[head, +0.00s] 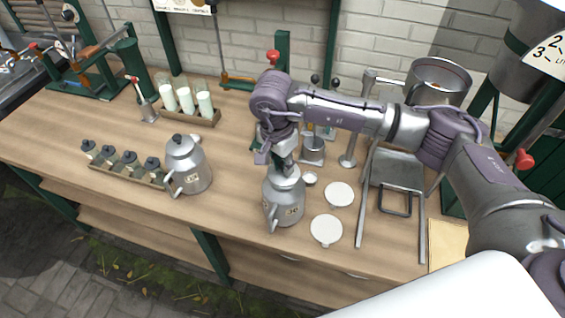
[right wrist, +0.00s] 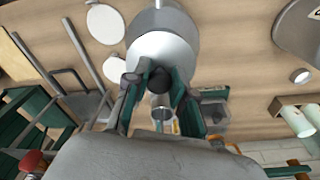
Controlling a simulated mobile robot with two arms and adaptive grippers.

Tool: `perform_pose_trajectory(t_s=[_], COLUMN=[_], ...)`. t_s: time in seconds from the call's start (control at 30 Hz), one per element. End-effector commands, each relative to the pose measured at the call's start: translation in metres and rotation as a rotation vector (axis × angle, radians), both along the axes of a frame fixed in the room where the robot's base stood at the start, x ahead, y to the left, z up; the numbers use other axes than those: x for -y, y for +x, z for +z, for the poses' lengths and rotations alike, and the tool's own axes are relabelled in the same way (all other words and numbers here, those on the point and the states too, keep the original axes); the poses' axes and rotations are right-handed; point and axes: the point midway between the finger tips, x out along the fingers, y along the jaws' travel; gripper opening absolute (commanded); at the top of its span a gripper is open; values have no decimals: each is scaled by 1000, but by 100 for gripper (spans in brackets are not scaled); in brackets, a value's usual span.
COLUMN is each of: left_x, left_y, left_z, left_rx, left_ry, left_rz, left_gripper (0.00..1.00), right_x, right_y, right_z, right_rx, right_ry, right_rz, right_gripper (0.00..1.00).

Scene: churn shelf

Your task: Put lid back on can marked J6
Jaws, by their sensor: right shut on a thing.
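The can marked J6 (head: 284,204) stands upright near the front edge of the counter; its label is small but looks like J6. My right gripper (head: 284,165) is directly above its mouth, pointing down. In the right wrist view my right gripper (right wrist: 158,84) is shut on the lid's black knob. The pale metal lid (right wrist: 162,52) is at the can's top; I cannot tell whether it is fully seated or just above. A second can (head: 188,168) with a black-knobbed lid on it stands to the left. My left gripper is not in view.
White discs (head: 339,194) (head: 326,230) lie right of the J6 can, beside a metal rail frame (head: 398,168). A rack of small dark-topped bottles (head: 125,172) and a wooden holder of milk glasses (head: 190,116) stand left. The counter between the cans is clear.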

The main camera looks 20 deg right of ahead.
Motion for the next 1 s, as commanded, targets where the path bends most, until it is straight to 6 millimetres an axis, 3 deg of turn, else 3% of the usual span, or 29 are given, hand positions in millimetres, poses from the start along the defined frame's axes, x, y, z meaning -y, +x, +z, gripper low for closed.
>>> perform_pose_trajectory(t_s=[1.0], left_x=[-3], left_y=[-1], left_z=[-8], left_rx=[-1], left_ry=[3], left_rz=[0], left_gripper=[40], right_x=[1], right_y=[0], right_z=[0], right_rx=[0], right_ry=[0], right_rz=[0], right_gripper=[0])
